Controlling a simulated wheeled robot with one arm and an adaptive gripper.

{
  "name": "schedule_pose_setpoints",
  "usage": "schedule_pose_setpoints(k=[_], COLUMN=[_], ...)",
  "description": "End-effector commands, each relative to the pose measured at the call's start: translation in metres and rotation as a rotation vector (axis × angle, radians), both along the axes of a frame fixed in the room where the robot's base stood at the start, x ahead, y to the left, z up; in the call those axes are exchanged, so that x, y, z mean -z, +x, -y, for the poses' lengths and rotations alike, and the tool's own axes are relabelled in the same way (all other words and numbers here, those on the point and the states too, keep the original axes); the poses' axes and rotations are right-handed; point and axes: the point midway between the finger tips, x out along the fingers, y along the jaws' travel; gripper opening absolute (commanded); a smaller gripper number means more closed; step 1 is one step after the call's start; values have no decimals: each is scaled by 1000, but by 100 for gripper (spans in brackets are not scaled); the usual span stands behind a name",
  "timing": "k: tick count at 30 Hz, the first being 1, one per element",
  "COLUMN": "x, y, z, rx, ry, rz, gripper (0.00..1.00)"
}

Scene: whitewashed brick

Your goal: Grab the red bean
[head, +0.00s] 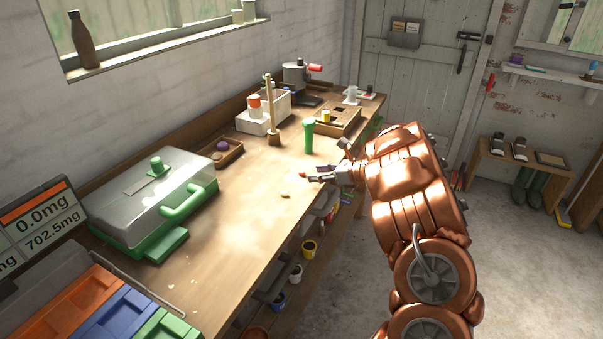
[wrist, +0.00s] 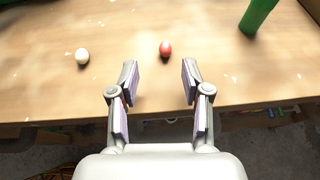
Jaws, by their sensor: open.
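The red bean (wrist: 165,48) lies on the wooden bench top (wrist: 120,25). In the wrist view it sits just beyond the gap between my fingertips, roughly in line with it. My gripper (wrist: 160,76) is open and empty, with its fingers apart over the bench's front edge. In the head view my gripper (head: 313,175) reaches in from the right, and the small red bean (head: 299,168) shows just past its tips. A pale bean (wrist: 82,55) lies to the left of the red one in the wrist view. It also shows in the head view (head: 285,196).
A green cylinder (head: 309,135) stands upright beyond the gripper. It is at the upper right of the wrist view (wrist: 259,14). The bench around both beans is clear.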

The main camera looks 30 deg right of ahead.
Motion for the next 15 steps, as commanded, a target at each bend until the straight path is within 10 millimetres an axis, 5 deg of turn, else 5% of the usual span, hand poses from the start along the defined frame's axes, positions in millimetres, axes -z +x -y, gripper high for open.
schedule_pose_setpoints(k=[15], x=[15], y=[41], z=[-15], rx=[2], ry=[3], rz=[-2], gripper=[48])
